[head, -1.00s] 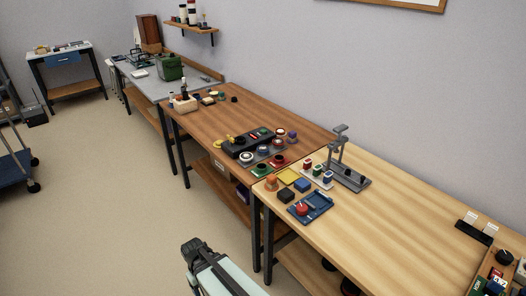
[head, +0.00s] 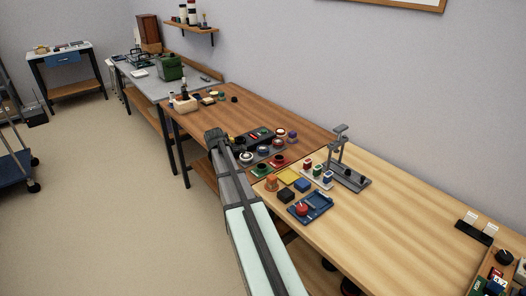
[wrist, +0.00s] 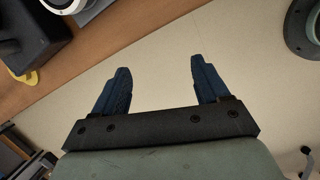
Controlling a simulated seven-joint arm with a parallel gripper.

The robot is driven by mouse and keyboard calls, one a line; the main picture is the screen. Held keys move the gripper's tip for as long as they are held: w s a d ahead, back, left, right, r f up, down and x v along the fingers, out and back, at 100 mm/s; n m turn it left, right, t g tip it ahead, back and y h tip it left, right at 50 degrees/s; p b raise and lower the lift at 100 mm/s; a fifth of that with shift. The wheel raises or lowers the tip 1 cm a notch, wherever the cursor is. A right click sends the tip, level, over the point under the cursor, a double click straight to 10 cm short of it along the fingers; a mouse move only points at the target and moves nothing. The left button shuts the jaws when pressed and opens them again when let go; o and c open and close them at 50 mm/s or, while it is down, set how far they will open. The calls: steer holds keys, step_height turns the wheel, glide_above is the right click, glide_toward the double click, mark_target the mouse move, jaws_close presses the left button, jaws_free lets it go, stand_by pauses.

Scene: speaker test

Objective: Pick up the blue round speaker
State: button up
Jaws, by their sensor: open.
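Several small round units sit on a dark tray on the brown bench in the head view. One pale-rimmed round unit (head: 246,157) is at the near left end and another round unit (head: 262,151) is beside it. They are too small to tell surely which is the blue round speaker. My gripper (head: 214,136) is over the bench's front edge, left of these units. In the wrist view my gripper (wrist: 159,82) is open and empty, with bare floor between its dark blue fingers. A white-rimmed round thing (wrist: 63,4) is cut off at the top left.
A wooden bench (head: 400,240) adjoins at right, with a blue tray (head: 312,207) bearing a red knob and a grey stand (head: 346,176). A green box (head: 169,69) is farther back. The brown bench's middle is mostly clear.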

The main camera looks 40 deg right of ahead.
mark_target(263, 148)
steer(key=w+d+r+n+h, duration=0.1)
steer(key=d+r+n, duration=0.2)
steer(key=d+r, duration=0.45)
steer(key=w+d+r+n, duration=0.25)
steer(key=d+r, duration=0.35)
steer(key=d, duration=0.3)
steer(key=shift+n+h, duration=0.3)
steer(key=shift+n, duration=0.25)
steer(key=x, duration=1.4)
steer(key=shift+s, duration=0.4)
steer(key=c, duration=0.8)
